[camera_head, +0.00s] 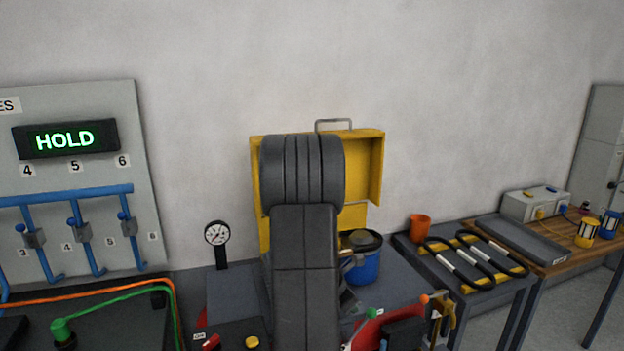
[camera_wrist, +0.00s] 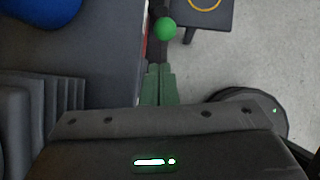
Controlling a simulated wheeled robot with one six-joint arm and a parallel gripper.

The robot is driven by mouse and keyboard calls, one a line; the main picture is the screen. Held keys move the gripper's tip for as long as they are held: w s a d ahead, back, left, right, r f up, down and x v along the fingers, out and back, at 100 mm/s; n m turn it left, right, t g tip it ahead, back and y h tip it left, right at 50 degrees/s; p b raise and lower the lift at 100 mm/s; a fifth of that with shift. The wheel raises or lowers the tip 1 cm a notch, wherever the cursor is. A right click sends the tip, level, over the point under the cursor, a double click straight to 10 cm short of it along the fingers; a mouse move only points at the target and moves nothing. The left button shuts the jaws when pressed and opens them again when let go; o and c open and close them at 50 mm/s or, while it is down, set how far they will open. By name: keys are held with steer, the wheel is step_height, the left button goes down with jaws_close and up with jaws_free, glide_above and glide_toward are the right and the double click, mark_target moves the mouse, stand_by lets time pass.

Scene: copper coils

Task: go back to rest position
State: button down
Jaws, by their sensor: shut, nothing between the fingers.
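My gripper (camera_wrist: 159,70) shows in the wrist view as two green fingers pressed together, with nothing between them. It points toward a small green ball (camera_wrist: 166,28) on a dark part; a small gap seems to separate them in the picture, but I cannot tell the depth. In the head view my dark arm stands upright in the middle and hides part of the bench and the yellow case. The gripper itself cannot be made out there.
A yellow open case (camera_head: 362,165), a blue bucket (camera_head: 362,268), a gauge (camera_head: 217,235) and an orange cup (camera_head: 420,228) stand around my arm. A red device (camera_head: 385,318) with green and orange knobs is in front. Black coils (camera_head: 475,258) lie on the right table. A panel (camera_head: 68,138) reads HOLD.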

steer(key=s+a+f+h+b, duration=0.1)
steer(key=a+f+h+b, duration=0.1)
steer(key=a+b, duration=0.3)
steer(key=s+a+f+t+h+b, duration=0.1)
steer(key=s+a+f+h+b, duration=0.1)
steer(key=a+f+b, duration=0.1)
steer(key=shift+s+a+t+b, duration=0.3)
steer(key=shift+a+b, duration=0.55)
steer(key=shift+a, duration=0.5)
